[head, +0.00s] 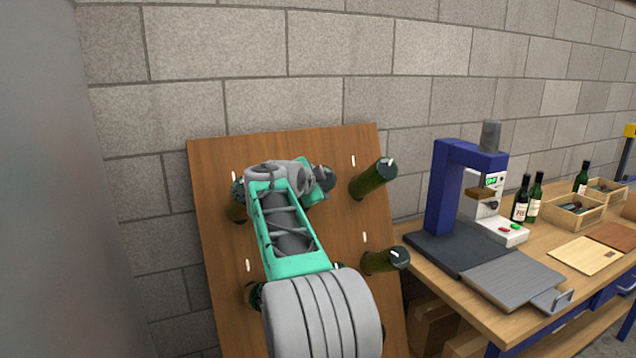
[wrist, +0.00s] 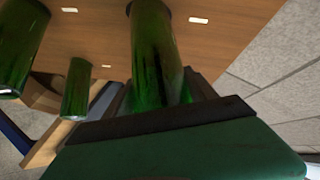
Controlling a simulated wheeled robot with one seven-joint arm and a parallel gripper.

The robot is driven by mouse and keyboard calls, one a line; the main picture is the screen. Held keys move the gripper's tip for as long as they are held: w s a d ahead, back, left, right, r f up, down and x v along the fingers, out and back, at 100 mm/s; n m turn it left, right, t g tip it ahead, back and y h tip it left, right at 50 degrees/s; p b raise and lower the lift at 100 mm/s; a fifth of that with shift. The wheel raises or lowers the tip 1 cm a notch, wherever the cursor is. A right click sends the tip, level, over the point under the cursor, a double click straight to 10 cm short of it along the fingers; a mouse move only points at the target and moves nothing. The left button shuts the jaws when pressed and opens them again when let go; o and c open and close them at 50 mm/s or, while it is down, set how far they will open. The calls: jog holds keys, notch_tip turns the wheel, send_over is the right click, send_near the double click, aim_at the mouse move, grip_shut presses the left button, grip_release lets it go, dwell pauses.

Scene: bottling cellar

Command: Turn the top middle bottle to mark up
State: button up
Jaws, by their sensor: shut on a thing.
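The wooden board (head: 219,150) leans against the wall with green bottles stuck neck-first in it and short white marks on its face. My gripper (wrist: 158,92) is shut around a green bottle (wrist: 155,45) in the wrist view, with a dark jaw on each side. In the head view this is the top middle bottle (head: 323,177); only a dark piece of it shows beside my teal wrist. Its base mark is hidden in both views, so I cannot tell which way it points. The top right bottle (head: 372,180) shows a white mark at the upper edge of its base.
A top left bottle (head: 238,205) and a lower right bottle (head: 380,262) stick out close to my arm. A bench (head: 500,318) on the right carries a blue press (head: 445,190), wine bottles and small crates (head: 572,216). My arm hides the board's lower middle.

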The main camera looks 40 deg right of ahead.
jog(key=o, duration=1.4)
jog(key=shift+c, duration=0.2)
jog(key=b+v, duration=0.1)
jog(key=v, duration=0.6)
jog(key=shift+s+a, duration=0.15)
jog(key=shift+a, duration=0.15)
jog(key=shift+r, duration=0.1)
